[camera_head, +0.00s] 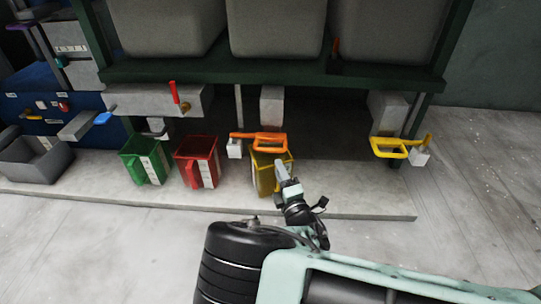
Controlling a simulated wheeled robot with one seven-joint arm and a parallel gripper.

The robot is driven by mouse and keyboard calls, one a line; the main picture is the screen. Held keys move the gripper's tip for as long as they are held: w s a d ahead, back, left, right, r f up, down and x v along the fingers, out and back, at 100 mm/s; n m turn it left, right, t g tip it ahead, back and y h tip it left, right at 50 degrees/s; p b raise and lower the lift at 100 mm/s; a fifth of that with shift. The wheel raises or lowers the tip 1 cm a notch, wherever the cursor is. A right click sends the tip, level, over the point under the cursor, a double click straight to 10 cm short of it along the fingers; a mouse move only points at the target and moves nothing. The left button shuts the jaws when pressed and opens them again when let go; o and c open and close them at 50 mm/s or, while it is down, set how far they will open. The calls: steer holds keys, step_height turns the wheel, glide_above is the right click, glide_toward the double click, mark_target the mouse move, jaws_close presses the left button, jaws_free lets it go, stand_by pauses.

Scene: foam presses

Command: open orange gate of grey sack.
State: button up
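Three grey sacks hang in a dark green frame at the top, a left one (168,25), a middle one (277,27) and a right one (388,30). An orange gate handle (262,137), with a bar and a loop, sits below the middle sack near a grey chute (271,100). My gripper (283,170) reaches up from below, just under the right end of the orange handle and in front of a yellow bin (261,181). It appears apart from the handle, though contact is hard to judge. Its finger opening is too small to tell.
A red bin (207,166) and a green bin (139,163) stand left of the yellow bin on a low grey platform (350,203). A yellow handle (388,147) is at right, a red lever (174,92) at left. A grey bin (36,163) stands far left. Open floor lies at right.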

mark_target(270, 150)
steer(key=shift+b+x, duration=1.7)
steer(key=shift+x, duration=2.7)
jaws_close()
